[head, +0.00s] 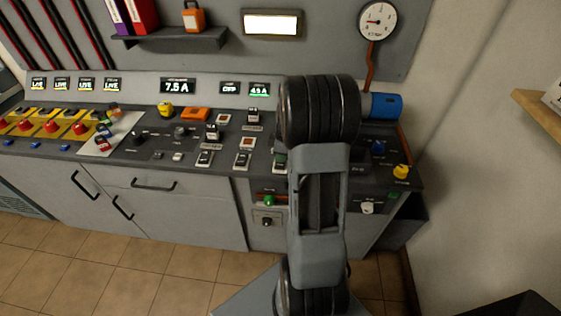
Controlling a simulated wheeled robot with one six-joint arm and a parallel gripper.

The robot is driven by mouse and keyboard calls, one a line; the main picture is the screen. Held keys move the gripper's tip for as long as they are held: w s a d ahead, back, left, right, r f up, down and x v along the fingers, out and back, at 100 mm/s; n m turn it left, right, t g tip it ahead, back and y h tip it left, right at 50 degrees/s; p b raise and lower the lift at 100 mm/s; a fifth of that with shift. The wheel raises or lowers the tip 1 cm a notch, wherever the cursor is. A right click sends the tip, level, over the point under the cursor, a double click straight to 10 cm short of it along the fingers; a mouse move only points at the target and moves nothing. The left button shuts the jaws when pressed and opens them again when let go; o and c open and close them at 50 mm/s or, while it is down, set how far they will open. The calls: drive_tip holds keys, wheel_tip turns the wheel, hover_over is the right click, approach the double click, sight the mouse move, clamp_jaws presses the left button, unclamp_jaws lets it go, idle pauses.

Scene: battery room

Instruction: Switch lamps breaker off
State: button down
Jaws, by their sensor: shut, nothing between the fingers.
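Several breaker-like switches with pale labels sit on the dark sloping console top (150,152). One switch (204,158) is near the front edge, another switch (243,158) is to its right, and a third switch (212,132) is further back. One more switch (280,160) is partly hidden behind my arm. The labels are too small to read, so I cannot tell which is the lamps breaker or how it is set. My arm stands upright in front of the console's right part. My gripper is not visible.
Red push-buttons (51,126) on yellow plates line the left. An orange box (195,114) lies at the back. A blue cylinder (385,106) and a yellow knob (401,171) are at the right. A shelf (170,40) and a gauge (378,20) are on the back wall.

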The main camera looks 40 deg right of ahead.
sight(281, 164)
drive_tip(key=shift+f+b, duration=1.05)
drive_tip(key=shift+f, duration=0.2)
idle(0.5)
drive_tip(key=shift+r, duration=0.15)
drive_tip(key=shift+r+p, duration=2.3)
drive_tip(key=shift+r, duration=1.15)
